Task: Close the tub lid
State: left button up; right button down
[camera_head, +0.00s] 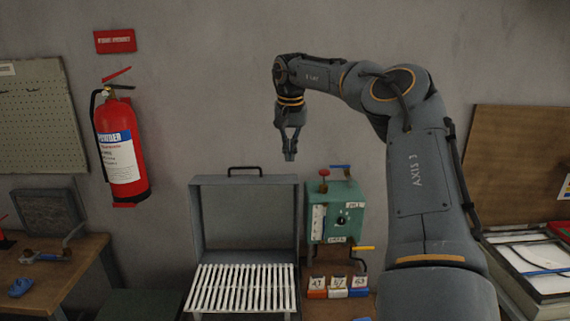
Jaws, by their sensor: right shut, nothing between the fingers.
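The grey tub (190,315) stands low in the middle of the head view. White slats or rods lie in rows across its opening. Its lid (247,222) stands open and upright at the back, with a dark handle (244,170) on its top edge. My right gripper (290,157) points down, shut and empty, above and to the right of the handle, apart from the lid in the picture. My left gripper is not in view.
A green control box (336,208) with levers stands right of the lid. Small numbered blocks (337,288) sit below it. A red fire extinguisher (121,150) hangs on the left wall. A wooden bench (75,275) is at left; a stack with papers (535,262) is at right.

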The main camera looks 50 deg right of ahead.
aim_at(287, 255)
jog(key=i+l, duration=0.25)
jog(key=l, duration=0.2)
jog(key=i+l, duration=0.2)
jog(key=l, duration=0.2)
jog(key=i+l, duration=0.25)
jog(key=l, duration=0.2)
